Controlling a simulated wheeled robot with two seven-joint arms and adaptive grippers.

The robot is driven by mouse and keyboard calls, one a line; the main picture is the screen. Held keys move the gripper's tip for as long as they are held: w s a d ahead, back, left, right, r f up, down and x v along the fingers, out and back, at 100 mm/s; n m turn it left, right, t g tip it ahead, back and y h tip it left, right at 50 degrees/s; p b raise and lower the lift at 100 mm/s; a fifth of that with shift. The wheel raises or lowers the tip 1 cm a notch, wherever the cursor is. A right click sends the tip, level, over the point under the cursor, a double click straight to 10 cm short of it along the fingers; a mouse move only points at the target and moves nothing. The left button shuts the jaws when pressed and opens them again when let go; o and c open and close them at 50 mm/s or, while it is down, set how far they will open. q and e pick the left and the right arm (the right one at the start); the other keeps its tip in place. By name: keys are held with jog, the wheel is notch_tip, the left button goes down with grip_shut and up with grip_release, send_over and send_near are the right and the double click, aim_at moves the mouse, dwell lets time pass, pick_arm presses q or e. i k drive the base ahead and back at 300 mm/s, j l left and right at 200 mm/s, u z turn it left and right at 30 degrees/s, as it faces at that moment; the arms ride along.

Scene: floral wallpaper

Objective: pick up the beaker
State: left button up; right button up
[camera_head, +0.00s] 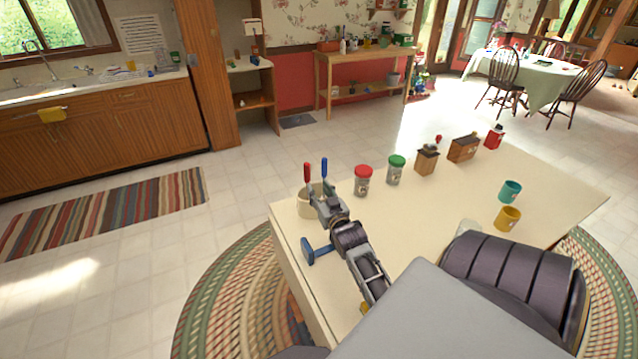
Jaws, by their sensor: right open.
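A clear glass vessel, which looks like the beaker (468,228), stands on the cream table (430,220). My dark arm link hides its lower part. My right gripper (322,201) is open at the table's left side, well left of the beaker and apart from it. It is close in front of a cream cup (303,207) holding a red-handled and a blue-handled tool; I cannot tell whether they touch. My left gripper is not in view.
A blue hammer-like tool (318,250) lies beside my right wrist. A red-lidded jar (362,182), green-lidded jar (396,171), wooden grinder (427,160) and wooden box (463,148) line the far side. Teal (510,191) and yellow (507,218) mugs stand right of the beaker. The table's middle is clear.

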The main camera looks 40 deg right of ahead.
aim_at(465, 225)
jog(key=z, duration=2.7)
